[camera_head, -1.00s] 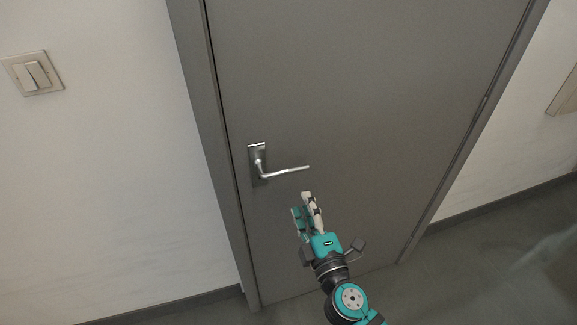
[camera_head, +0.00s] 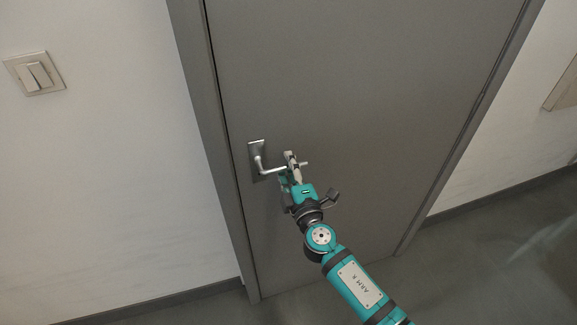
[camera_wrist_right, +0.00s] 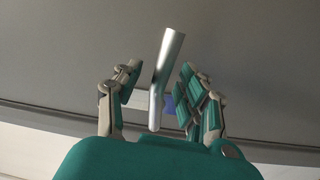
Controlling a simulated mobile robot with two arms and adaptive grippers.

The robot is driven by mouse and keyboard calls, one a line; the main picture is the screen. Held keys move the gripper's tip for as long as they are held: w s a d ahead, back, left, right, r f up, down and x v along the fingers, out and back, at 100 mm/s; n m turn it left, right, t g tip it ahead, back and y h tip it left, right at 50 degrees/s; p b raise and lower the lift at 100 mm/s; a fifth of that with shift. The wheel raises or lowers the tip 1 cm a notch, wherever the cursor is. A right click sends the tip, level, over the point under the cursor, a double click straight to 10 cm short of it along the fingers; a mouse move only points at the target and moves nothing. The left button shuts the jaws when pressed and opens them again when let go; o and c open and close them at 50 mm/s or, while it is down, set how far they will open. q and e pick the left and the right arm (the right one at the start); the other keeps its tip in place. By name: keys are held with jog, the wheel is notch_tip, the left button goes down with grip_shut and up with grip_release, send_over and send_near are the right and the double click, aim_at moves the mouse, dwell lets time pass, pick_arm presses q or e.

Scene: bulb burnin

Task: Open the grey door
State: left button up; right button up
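The grey door (camera_head: 370,90) fills the middle of the head view and looks shut in its frame. Its silver lever handle (camera_head: 271,170) sticks out to the right from a plate near the left edge. My right gripper (camera_head: 287,166) is at the handle's free half. In the right wrist view the handle (camera_wrist_right: 164,75) lies between the two spread fingers of the gripper (camera_wrist_right: 158,95), with gaps on both sides. The fingers hide part of the handle in the head view. My left gripper is not in view.
A light switch (camera_head: 34,73) is on the white wall left of the door frame (camera_head: 205,130). Part of a wall-mounted panel (camera_head: 563,88) shows at the right edge. The grey floor (camera_head: 480,255) at the lower right is clear.

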aim_at(278, 162)
grip_shut()
jog(key=shift+w, duration=0.1)
jog(key=shift+f, duration=0.1)
jog(key=f+m+b, duration=0.1)
jog(key=m+b, duration=0.1)
jog(key=f+m+b, duration=0.1)
jog(key=b, duration=0.2)
jog(key=shift+a+f+m, duration=0.2)
jog(key=shift+m, duration=0.2)
jog(key=shift+a+f+m+h+b, duration=0.25)
jog(key=shift+f+m+b, duration=0.25)
jog(key=shift+m+b, duration=0.55)
jog(key=shift+s+f+m+h+b, duration=0.15)
jog(key=shift+s+m+h+b, duration=0.25)
jog(key=shift+m, duration=0.45)
jog(key=shift+w+a+m, duration=0.1)
jog(key=shift+a+m, duration=0.1)
jog(key=shift+m, duration=0.1)
